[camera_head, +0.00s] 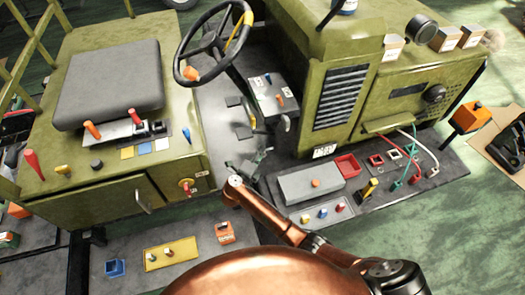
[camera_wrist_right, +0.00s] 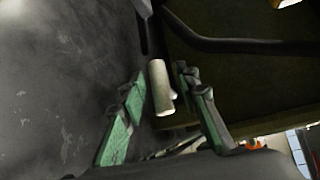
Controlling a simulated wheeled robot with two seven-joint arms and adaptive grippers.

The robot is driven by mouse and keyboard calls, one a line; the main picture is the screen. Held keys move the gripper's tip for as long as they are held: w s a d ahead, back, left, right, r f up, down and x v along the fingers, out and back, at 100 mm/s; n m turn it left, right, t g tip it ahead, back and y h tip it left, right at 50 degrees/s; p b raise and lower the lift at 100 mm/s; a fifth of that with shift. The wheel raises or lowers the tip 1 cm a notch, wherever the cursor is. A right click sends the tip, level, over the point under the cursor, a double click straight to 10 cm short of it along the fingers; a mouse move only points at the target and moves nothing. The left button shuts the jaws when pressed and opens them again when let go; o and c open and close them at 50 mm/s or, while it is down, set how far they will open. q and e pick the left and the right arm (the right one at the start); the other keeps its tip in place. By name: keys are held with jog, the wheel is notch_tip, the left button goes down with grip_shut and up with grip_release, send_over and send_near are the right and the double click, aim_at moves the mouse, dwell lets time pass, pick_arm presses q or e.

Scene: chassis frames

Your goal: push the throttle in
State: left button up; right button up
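My right gripper (camera_head: 254,163) is at the floor gap between the seat box and the green engine housing, below the pedals. In the right wrist view its two green-padded fingers (camera_wrist_right: 166,82) are open. A cream cylindrical knob (camera_wrist_right: 160,90) shows between them, with small gaps on both sides; I cannot tell whether it touches. No part is clearly marked as the throttle, and I cannot tell whether this knob is it. My left gripper is not in view.
The steering wheel (camera_head: 213,43) and its column stand just above my right gripper. Grey boxes and switches (camera_head: 312,184) lie to the right. A dark bar (camera_wrist_right: 235,45) crosses the wrist view.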

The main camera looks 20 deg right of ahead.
grip_shut()
dwell(0.4)
jog(key=d+p, duration=0.3)
jog(key=d, duration=0.3)
jog(key=shift+d+r, duration=0.1)
jog(key=shift+d, duration=0.05)
grip_release()
jog(key=shift+d, duration=0.2)
jog(key=shift+o, duration=0.6)
jog(key=shift+a, duration=0.15)
